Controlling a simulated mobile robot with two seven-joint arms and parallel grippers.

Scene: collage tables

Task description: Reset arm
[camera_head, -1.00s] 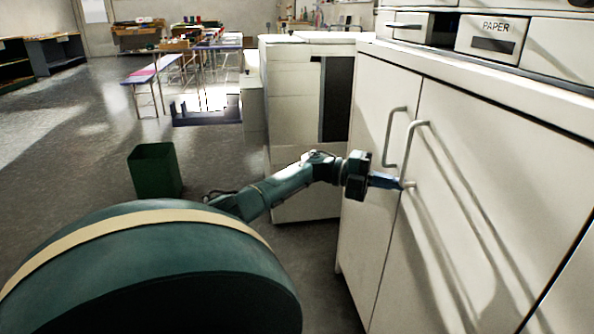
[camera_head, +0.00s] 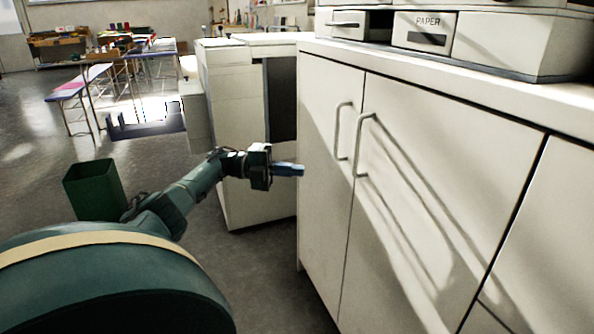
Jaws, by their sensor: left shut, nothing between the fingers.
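My left arm reaches in from the lower left, and its left gripper (camera_head: 289,169) points right, shut and empty. It is beside the left edge of the white cabinet (camera_head: 430,200), apart from the handles. The left door handle (camera_head: 341,130) and the right door handle (camera_head: 361,146) stand to the right of the gripper. Both cabinet doors look closed. My right gripper is not in view.
A drawer unit labelled PAPER (camera_head: 424,31) stands on the cabinet top. Another white cabinet (camera_head: 232,110) with a dark opening stands behind my gripper. A green bin (camera_head: 95,190) is on the floor at left.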

